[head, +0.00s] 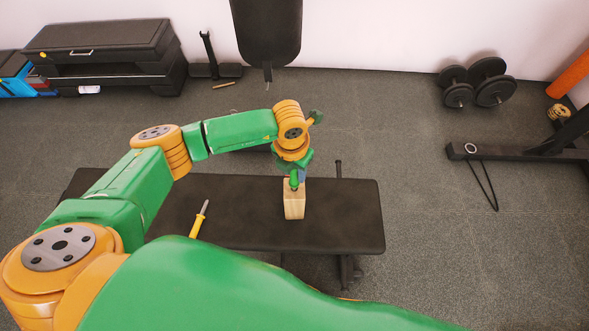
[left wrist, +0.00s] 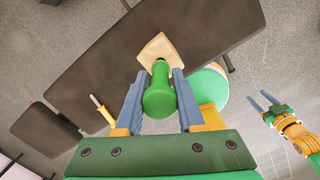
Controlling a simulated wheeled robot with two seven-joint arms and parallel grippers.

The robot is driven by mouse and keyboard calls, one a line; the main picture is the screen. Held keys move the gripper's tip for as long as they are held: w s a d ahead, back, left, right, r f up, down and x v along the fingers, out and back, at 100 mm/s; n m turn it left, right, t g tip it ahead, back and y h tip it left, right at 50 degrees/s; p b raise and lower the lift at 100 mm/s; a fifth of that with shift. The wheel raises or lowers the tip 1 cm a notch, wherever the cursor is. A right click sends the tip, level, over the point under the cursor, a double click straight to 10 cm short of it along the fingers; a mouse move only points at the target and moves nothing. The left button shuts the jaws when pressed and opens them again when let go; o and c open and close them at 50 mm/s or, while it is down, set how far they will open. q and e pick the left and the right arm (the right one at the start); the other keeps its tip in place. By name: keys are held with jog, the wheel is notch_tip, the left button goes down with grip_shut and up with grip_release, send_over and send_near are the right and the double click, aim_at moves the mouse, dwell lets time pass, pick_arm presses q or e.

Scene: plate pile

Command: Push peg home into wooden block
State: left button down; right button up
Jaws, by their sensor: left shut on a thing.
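The wooden block (head: 294,207) stands on the black bench, and its pale top (left wrist: 152,50) shows in the left wrist view. The green peg (left wrist: 159,97) has a thick round head, and its narrower end meets the block's top. How deep it sits in the block is hidden. My left gripper (head: 296,178) is right above the block, its blue fingers (left wrist: 160,88) on either side of the peg's head, shut on it. My right gripper (left wrist: 261,99) shows at the right of the left wrist view, its fingers apart and empty, away from the block.
The black bench (head: 345,215) has free room right of the block. A yellow-handled screwdriver (head: 200,219) lies on it to the left; it also shows in the left wrist view (left wrist: 102,109). A dark upright post (head: 338,169) stands at the bench's far edge. Dumbbells (head: 477,82) lie farther back.

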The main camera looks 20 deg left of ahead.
aim_at(295, 178)
pick_arm(q)
jog(key=shift+f+b, duration=1.45)
jog(key=shift+f, duration=0.25)
jog(key=shift+c, duration=2.2)
grip_release()
jog(key=shift+r, duration=0.1)
jog(key=r, duration=0.7)
jog(key=shift+s+r, duration=0.1)
jog(key=shift+s, duration=0.2)
jog(key=shift+a, duration=0.1)
